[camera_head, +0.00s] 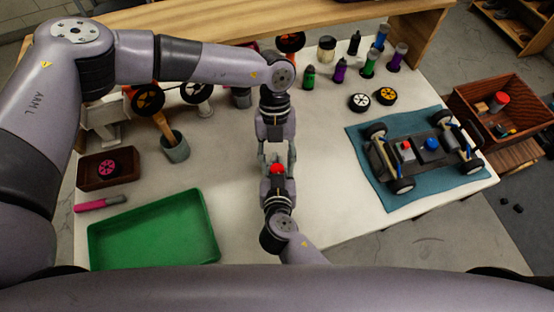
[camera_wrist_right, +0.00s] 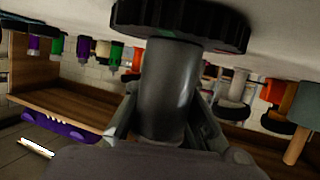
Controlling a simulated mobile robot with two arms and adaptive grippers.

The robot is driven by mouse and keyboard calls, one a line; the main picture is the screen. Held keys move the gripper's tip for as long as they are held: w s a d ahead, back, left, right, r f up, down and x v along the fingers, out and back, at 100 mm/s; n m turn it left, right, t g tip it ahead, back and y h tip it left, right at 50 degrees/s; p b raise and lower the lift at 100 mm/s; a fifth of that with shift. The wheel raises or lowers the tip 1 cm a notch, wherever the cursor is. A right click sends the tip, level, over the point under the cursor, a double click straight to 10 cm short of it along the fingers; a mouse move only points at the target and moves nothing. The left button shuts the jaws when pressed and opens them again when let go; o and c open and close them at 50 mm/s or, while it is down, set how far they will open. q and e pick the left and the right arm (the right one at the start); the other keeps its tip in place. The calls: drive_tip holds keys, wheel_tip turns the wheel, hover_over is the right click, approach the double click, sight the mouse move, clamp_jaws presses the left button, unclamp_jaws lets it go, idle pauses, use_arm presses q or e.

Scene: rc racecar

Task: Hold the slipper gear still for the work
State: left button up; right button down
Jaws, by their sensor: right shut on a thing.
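In the right wrist view a dark toothed disc, which looks like the slipper gear (camera_wrist_right: 185,20), sits at the top against the pale tabletop. A grey cylinder (camera_wrist_right: 165,95) runs from it to between the fingers of my right gripper (camera_wrist_right: 163,130), which is shut on it. In the head view my right gripper (camera_head: 277,168) reaches up from the bottom centre, with a red piece at it. My left gripper (camera_head: 276,150) comes down from above and meets it nearly fingertip to fingertip. The fingers overlap, so the left one's opening is unclear. The gear is hidden there.
A green tray (camera_head: 150,232) lies at the left front, beside a brown box (camera_head: 92,172) and a grey cup (camera_head: 174,148). A car chassis (camera_head: 425,155) rests on a teal mat (camera_head: 380,190) at the right. Bottles and wheels stand at the back.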

use_arm(q)
drive_tip(key=shift+o, duration=0.3)
drive_tip(key=v, duration=1.2)
drive_tip(key=shift+d, duration=0.1)
